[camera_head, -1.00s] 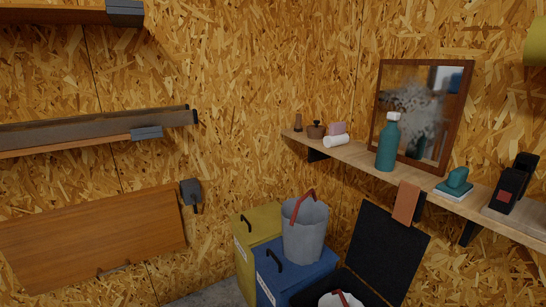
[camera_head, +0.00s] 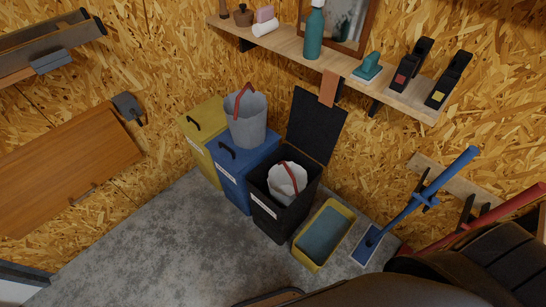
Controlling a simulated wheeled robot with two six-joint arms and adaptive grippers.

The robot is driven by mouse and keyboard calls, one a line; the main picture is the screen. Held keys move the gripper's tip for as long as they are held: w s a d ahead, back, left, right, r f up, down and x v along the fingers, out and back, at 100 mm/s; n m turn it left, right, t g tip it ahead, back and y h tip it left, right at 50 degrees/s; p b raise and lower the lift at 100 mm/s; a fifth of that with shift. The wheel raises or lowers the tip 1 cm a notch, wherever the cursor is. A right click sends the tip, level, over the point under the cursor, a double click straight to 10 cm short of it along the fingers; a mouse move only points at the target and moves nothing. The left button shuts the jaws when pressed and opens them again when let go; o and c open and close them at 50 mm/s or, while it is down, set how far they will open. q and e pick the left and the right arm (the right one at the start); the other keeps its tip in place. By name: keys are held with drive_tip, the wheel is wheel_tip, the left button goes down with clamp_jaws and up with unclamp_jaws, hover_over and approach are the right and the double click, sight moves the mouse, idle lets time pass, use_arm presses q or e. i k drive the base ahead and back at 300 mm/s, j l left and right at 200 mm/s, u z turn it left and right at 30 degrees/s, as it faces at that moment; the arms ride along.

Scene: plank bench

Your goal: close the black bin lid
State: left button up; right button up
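The black bin (camera_head: 284,215) stands on the floor against the wall, to the right of a blue bin. Its black lid (camera_head: 318,125) is open and tilted up, leaning back toward the wall under the shelf. A white bucket-like container with a red handle (camera_head: 287,182) sits in the bin's opening, and its top shows at about the rim. Neither of my grippers can be seen in the head view.
A blue bin (camera_head: 233,180) with a grey bucket (camera_head: 247,126) on top and a yellow bin (camera_head: 196,128) stand left of the black bin. A yellow tray (camera_head: 343,218) lies right of it. A wooden shelf (camera_head: 283,44) juts out above. Grey floor (camera_head: 170,245) is clear in front.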

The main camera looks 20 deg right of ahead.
sight(315, 128)
drive_tip(key=z, duration=1.85)
drive_tip(key=i+l+z, duration=0.35)
drive_tip(key=i+j, duration=0.05)
drive_tip(key=j, duration=0.05)
